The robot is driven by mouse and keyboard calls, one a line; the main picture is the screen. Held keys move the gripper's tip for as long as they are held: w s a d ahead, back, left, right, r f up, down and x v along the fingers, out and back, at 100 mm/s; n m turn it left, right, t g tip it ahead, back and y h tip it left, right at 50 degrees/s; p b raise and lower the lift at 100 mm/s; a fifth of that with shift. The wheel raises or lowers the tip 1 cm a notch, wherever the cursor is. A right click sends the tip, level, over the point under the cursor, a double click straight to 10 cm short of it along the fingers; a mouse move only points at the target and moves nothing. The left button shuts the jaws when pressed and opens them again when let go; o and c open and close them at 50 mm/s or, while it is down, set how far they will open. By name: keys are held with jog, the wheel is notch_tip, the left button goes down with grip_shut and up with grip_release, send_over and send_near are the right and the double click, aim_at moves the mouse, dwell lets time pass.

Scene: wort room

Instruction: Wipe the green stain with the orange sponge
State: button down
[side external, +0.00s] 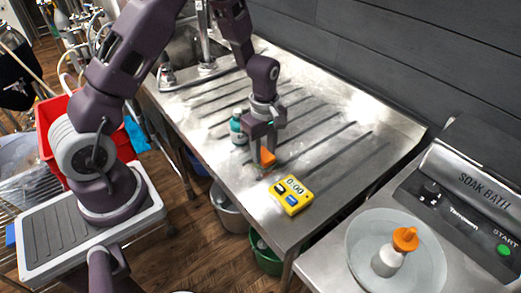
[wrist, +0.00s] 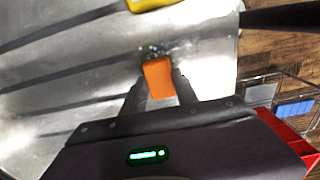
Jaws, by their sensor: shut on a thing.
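My gripper (side external: 262,150) is shut on the orange sponge (side external: 267,158), low over the steel drainboard (side external: 325,115). The sponge also shows between the fingers in the wrist view (wrist: 158,79). The green stain (wrist: 154,50) is a speckled greenish patch just past the sponge's far edge in the wrist view. In the side view the stain is hard to make out near the sponge. I cannot tell whether the sponge touches the steel.
A yellow timer (side external: 291,195) lies close by on the drainboard, toward its front edge. A teal bottle (side external: 238,127) stands left of my gripper. The drainboard's right side is clear.

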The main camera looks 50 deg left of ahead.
jog(key=shift+d, duration=3.15)
jog(key=shift+a, duration=3.6)
jog(key=shift+a+r, duration=0.1)
jog(key=shift+a, duration=0.15)
jog(key=shift+r, duration=3.95)
